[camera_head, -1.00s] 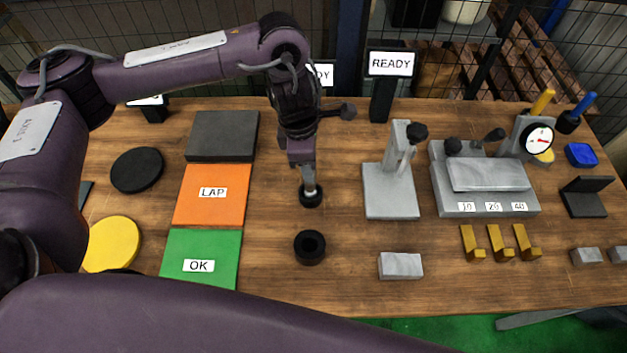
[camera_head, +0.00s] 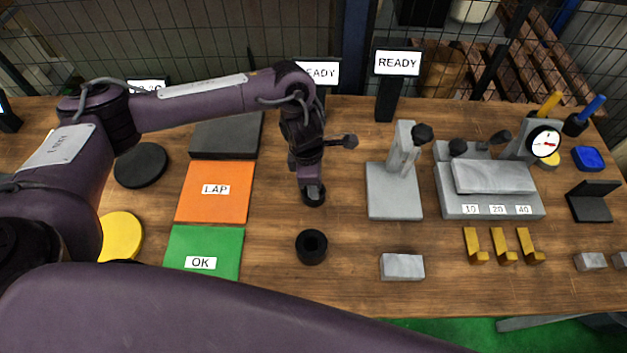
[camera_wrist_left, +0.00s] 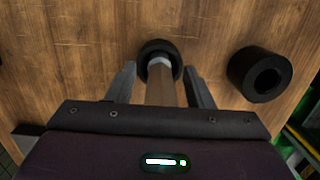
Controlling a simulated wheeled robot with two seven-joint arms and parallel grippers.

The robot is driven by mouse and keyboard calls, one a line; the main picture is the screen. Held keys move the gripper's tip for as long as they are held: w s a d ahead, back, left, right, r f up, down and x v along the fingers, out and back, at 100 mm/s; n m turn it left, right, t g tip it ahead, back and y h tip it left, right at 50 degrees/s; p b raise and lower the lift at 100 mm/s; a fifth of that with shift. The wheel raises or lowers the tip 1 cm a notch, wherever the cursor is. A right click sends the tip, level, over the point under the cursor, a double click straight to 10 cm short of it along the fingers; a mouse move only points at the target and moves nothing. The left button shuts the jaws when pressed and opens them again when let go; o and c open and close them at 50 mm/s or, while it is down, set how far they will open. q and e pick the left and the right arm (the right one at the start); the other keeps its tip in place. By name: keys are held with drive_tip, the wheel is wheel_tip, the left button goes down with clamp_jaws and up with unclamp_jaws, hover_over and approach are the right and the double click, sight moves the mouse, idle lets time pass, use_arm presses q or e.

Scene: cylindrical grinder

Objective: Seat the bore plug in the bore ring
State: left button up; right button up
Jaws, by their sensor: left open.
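My left gripper (camera_head: 312,183) points down over the bore plug. In the left wrist view its two open fingers (camera_wrist_left: 161,85) stand on either side of the plug (camera_wrist_left: 161,90), a rod with a light metal section, with gaps visible. The plug stands in a small black round holder (camera_wrist_left: 147,48), which also shows under the gripper in the head view (camera_head: 314,201). The gripper hides most of the plug there. The black bore ring (camera_head: 311,247), thick-walled with an open hole, lies nearer on the table; it also shows at right in the wrist view (camera_wrist_left: 243,70). My right gripper is not in view.
A grey stand (camera_head: 393,193) is right of the gripper, with a grey block (camera_head: 402,267) nearer. Left are the orange LAP mat (camera_head: 213,207) and green OK mat (camera_head: 200,245). The wood between plug and ring is clear.

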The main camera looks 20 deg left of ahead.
use_arm(q)
clamp_jaws()
drive_tip(key=shift+w, duration=0.1)
idle(0.3)
